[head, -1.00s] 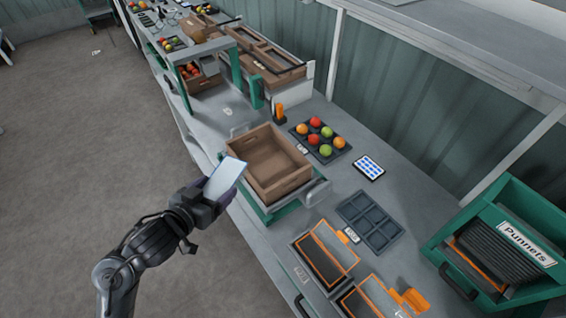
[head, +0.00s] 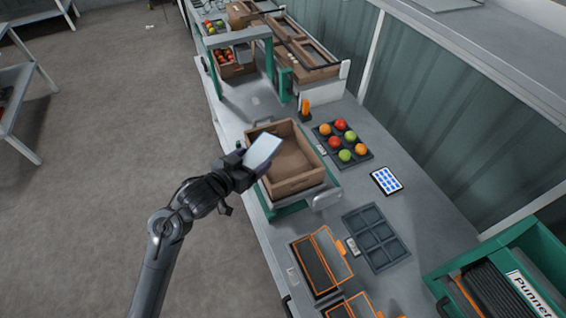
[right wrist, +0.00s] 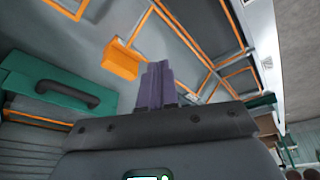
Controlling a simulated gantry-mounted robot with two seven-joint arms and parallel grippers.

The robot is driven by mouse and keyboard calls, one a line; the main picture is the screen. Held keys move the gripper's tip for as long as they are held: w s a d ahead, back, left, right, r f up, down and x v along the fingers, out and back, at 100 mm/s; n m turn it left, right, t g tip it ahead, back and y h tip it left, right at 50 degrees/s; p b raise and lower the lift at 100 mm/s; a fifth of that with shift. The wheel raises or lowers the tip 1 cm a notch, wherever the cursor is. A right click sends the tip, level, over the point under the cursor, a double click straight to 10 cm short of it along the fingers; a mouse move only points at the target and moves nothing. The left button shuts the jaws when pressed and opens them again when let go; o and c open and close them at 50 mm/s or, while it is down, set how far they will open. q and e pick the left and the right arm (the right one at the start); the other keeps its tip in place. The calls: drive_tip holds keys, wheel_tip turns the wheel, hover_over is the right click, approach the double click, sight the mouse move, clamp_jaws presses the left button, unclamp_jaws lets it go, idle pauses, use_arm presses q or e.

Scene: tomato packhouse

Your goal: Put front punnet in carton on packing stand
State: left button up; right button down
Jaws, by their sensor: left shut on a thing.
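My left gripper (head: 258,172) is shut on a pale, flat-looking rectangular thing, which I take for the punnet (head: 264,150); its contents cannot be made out. It is tilted and overlaps the left side of the open brown carton (head: 297,183) in the head view. I cannot tell its height above the rim. The carton stands on the green and grey packing stand (head: 287,208), and the part of its inside that shows looks empty. My right gripper shows only in the right wrist view (right wrist: 157,68), its purple fingers together with nothing seen between them.
A dark tray of tomatoes (head: 327,130) lies right of the carton. An empty dark tray (head: 375,238), a tablet (head: 386,181) and orange-edged bays (head: 322,262) are nearer. A green Punnets holder (head: 510,262) stands at the right. Open floor lies left of the bench.

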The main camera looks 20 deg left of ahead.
sight(270, 155)
use_arm(q)
drive_tip(key=w+d+f, duration=0.1)
drive_tip(key=w, duration=0.1)
drive_tip(key=w+d+f+n+y+p, duration=0.1)
drive_tip(key=w, duration=0.1)
drive_tip(key=w+d+f+y, duration=0.1)
drive_tip(key=w, duration=0.1)
drive_tip(key=shift+f+n+p, duration=0.15)
drive_tip(key=shift+n+p, duration=0.15)
drive_tip(key=shift+p, duration=0.05)
drive_tip(key=w+d+r+p, duration=0.2)
drive_tip(key=w+d+r, duration=0.15)
drive_tip(key=d, duration=0.45)
drive_tip(key=w+a+f, duration=0.6)
drive_tip(key=a+f, duration=0.3)
drive_tip(key=f, duration=0.1)
drive_tip(key=shift+w+a+f, duration=0.2)
drive_tip(key=shift+a+f, duration=0.15)
drive_tip(key=shift+a, duration=0.05)
drive_tip(key=shift+f+b, duration=0.5)
drive_tip(key=shift+f, duration=0.1)
